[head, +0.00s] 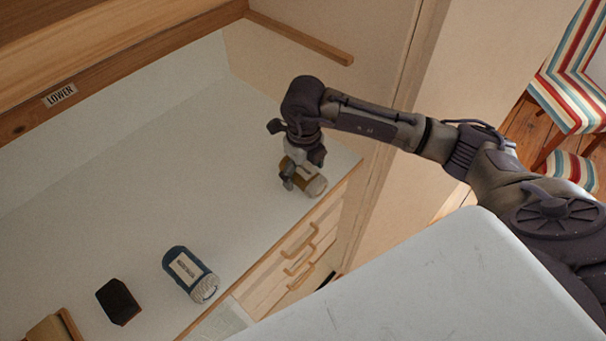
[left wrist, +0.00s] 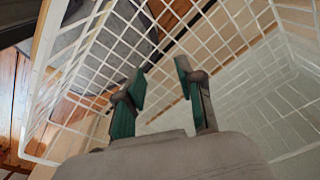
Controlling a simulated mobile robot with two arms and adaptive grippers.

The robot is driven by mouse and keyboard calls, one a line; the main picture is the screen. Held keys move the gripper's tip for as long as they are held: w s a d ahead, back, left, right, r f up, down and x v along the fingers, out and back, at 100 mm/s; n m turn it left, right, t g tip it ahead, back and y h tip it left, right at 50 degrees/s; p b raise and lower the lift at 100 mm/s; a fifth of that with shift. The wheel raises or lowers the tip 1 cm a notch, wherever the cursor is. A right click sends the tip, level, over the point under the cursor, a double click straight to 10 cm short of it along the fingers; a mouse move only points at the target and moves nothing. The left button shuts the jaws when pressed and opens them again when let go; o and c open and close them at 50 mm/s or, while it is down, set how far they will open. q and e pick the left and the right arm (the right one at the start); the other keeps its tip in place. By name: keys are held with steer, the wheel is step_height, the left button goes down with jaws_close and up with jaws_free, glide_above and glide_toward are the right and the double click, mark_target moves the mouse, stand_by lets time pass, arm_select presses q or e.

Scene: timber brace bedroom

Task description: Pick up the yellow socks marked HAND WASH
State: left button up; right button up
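The yellow-tan rolled socks (head: 314,187) lie on the pale shelf near its front right edge in the head view. A pale label on them is partly covered and too small to read. My right gripper (head: 303,170) is over them from above, with its fingers apart on two sides of the roll. Whether the fingers press on it cannot be told. My left gripper (left wrist: 160,78) shows in the left wrist view with its green-padded fingers apart and nothing between them.
A blue rolled bundle (head: 176,259) with a pale label lies nearer on the shelf (head: 130,215), beside a dark block (head: 118,301). A wooden item (head: 48,329) is at the lower left. White wire basket walls (left wrist: 225,45) surround my left gripper.

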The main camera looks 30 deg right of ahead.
steer(key=c, duration=1)
steer(key=shift+c, duration=0.2)
steer(key=shift+r, duration=0.1)
